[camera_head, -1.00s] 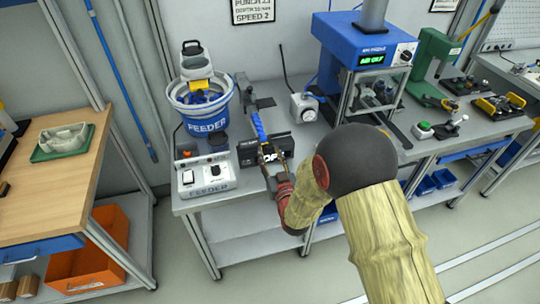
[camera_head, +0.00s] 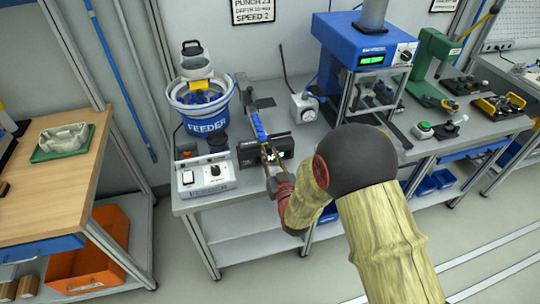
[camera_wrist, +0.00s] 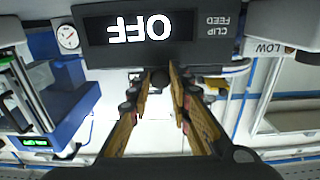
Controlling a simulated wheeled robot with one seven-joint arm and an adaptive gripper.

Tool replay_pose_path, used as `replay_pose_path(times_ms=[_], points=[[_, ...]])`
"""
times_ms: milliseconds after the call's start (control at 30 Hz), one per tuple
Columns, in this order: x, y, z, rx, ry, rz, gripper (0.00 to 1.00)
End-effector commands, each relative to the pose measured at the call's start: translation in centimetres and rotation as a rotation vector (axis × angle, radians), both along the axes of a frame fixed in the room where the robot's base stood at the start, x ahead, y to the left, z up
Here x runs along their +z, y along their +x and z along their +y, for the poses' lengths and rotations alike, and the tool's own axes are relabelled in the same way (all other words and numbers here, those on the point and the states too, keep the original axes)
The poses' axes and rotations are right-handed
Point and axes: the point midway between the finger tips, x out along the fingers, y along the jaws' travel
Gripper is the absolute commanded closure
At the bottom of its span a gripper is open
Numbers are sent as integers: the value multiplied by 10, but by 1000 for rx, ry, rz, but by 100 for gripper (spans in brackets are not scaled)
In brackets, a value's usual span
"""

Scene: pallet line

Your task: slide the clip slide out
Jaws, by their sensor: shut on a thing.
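The clip feed unit is a dark box (camera_head: 283,146) on the grey bench, beside the feeder. In the wrist view its dark front (camera_wrist: 100,27) shows upside down, with "CLIP FEED" and a lit "OFF". The clip slide shows as a small dark round knob (camera_wrist: 160,78) below that front. My gripper (camera_head: 269,156) is at the front of the unit. In the wrist view my gripper's two fingers (camera_wrist: 161,84) are shut on the knob, one on each side. The rest of the slide is hidden behind the fingers and the box.
A blue and white feeder bowl (camera_head: 203,105) and its control box (camera_head: 207,177) stand just left of the unit. A blue press (camera_head: 368,47) and a small white box with a dial (camera_head: 303,107) stand to the right. The floor in front is clear.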

Motion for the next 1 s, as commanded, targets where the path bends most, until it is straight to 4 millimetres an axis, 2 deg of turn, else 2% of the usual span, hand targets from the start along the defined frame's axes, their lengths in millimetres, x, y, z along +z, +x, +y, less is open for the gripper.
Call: replay_pose_path(times_ms=[200,500,600,1000], points=[[-1,2,-7,-2,1,0,100],[-1,18,-59,-5,2,-2,100],[-1,21,-70,-3,0,-1,100],[0,23,-77,-3,0,0,100]])
